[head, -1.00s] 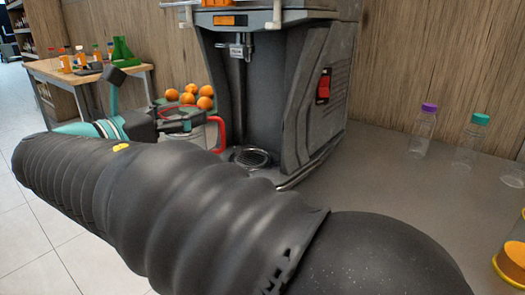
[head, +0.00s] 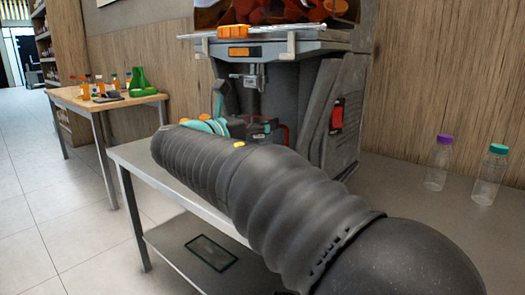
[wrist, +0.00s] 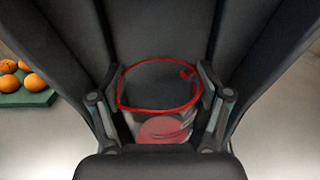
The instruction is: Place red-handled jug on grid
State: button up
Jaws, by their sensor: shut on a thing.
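The red-handled jug (wrist: 155,128) is clear, with a red rim and a red patch low inside. My gripper (wrist: 160,98) is shut on it, one finger on each side, in the wrist view. In the head view my gripper (head: 258,127) is in front of the juicer's open bay, below the spout (head: 254,80). A red edge of the jug (head: 287,137) shows just beyond it. My arm covers the bay floor, so the grid is hidden. I cannot tell whether the jug touches it.
The grey juicer (head: 330,150) stands on a metal counter (head: 140,158) with a red switch (head: 337,117). Two capped bottles (head: 438,163) (head: 490,175) stand on the right. Oranges (wrist: 18,78) lie on a green surface (wrist: 25,99) left of my gripper. A wooden table (head: 92,101) is far left.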

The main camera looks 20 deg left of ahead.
jog(key=shift+w+d+f+b, duration=0.2)
jog(key=shift+w+f, duration=0.1)
jog(key=shift+f, duration=0.25)
jog(key=shift+w+d+f+b, duration=0.1)
jog(key=shift+w+f+b, duration=0.15)
jog(key=shift+f, duration=0.25)
jog(key=shift+f+b, duration=0.65)
jog(key=shift+f, duration=1.75)
jog(key=shift+w, duration=0.15)
jog(key=shift+f, duration=0.2)
jog(key=o, duration=1.5)
jog(key=shift+o, duration=0.2)
jog(key=shift+r, duration=0.1)
jog(key=shift+a, duration=0.1)
jog(key=p+v, duration=0.1)
jog(key=v, duration=1.1)
